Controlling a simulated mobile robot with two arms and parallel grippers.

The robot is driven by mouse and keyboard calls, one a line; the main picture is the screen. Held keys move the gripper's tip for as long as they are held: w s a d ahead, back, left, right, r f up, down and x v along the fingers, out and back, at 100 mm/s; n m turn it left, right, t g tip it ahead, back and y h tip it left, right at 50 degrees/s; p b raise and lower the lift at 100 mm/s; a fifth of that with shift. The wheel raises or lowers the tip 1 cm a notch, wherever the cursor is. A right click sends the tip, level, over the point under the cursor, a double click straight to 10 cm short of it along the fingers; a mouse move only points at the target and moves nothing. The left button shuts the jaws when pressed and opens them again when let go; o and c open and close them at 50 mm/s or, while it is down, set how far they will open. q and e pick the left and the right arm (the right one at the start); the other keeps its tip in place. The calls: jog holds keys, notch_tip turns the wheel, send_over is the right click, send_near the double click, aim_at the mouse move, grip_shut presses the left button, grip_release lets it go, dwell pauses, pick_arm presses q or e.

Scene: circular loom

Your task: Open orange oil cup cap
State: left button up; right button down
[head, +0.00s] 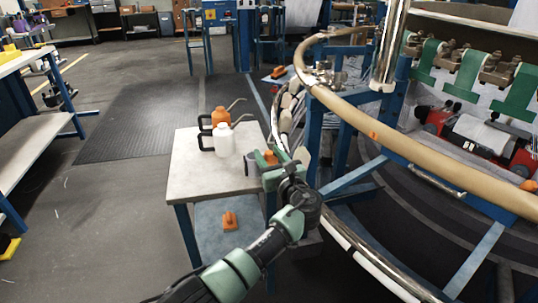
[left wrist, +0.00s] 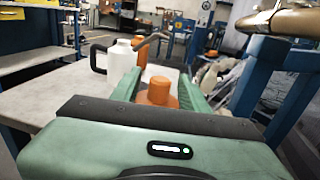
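My left gripper (head: 276,163) is at the right edge of the small table, with its two green fingers spread apart. An orange capped piece (head: 269,157), a knob on a wider base, shows between the fingers. The left wrist view shows the orange piece (left wrist: 157,93) between the fingertips of the left gripper (left wrist: 159,84); I cannot tell whether they touch it or what it stands on. A second orange piece (head: 229,221) of similar shape is on the lower shelf. My right gripper is not in view.
A white can (head: 224,141) and an orange can (head: 219,116) with thin spouts stand on the small table (head: 190,182). The loom's tan ring (head: 430,160) and blue frame (head: 335,190) are close on the right. Open floor lies left.

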pick_arm(q)
jog(key=shift+s, duration=0.1)
jog(key=shift+s+d, duration=0.2)
jog(key=shift+s, duration=0.15)
jog(key=p+v, duration=0.1)
jog(key=v, duration=0.6)
jog(key=shift+p, duration=0.4)
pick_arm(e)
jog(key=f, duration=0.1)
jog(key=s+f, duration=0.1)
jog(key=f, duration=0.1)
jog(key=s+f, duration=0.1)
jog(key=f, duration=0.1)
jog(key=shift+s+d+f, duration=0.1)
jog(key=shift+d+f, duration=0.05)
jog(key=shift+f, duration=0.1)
pick_arm(q)
jog(key=shift+a, duration=0.1)
